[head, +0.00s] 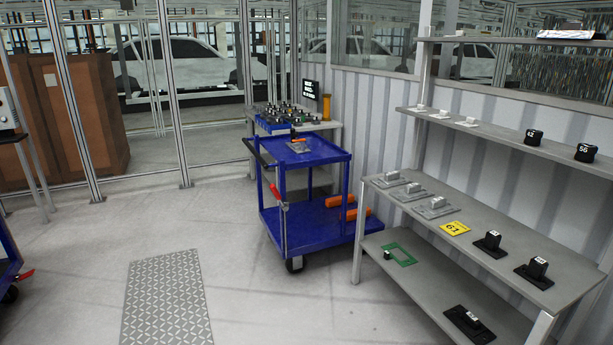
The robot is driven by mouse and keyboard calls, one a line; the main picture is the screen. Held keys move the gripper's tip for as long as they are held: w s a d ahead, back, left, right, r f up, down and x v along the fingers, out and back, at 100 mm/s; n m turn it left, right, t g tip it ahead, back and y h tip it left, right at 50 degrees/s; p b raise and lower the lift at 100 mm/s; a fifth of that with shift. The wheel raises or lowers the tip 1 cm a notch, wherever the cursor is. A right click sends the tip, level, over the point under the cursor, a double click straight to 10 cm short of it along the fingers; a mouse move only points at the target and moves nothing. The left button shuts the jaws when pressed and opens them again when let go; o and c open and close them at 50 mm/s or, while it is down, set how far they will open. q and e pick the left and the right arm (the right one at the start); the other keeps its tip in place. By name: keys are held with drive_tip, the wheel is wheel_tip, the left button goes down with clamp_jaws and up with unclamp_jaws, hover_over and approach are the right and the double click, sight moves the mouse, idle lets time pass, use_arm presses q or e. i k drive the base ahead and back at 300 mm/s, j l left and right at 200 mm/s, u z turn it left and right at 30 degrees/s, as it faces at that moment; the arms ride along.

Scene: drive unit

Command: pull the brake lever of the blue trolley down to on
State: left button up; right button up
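The blue trolley (310,230) stands in the middle of the head view, beside the shelf rack. Its red lever (276,193) is on the left end, on a grey upright part below the black push handle (262,152). The lever slants, with its upper end toward the left; I cannot tell its exact setting at this size. A grey part with a dark piece (298,146) sits on the top deck. Orange items (339,200) lie on the lower deck. Neither of my grippers is in view.
A grey shelf rack (483,252) with plates and black blocks stands close on the right. A workbench (328,124) with parts is behind the trolley. Another blue trolley (8,248) with a red lever (24,275) shows at the left edge. The floor (235,262) in front is clear.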

sight(277, 194)
drive_tip(key=i+u, duration=0.2)
drive_tip(key=i, duration=0.35)
drive_tip(key=i+l+u, duration=0.15)
drive_tip(key=i, duration=0.4)
drive_tip(key=i+j+u, duration=0.1)
drive_tip(key=i+j, duration=0.15)
drive_tip(key=i, duration=0.55)
drive_tip(key=i+j+u, duration=0.15)
drive_tip(key=i, duration=0.65)
drive_tip(key=i+j+u, duration=0.1)
drive_tip(key=i, duration=0.65)
drive_tip(key=j, duration=0.05)
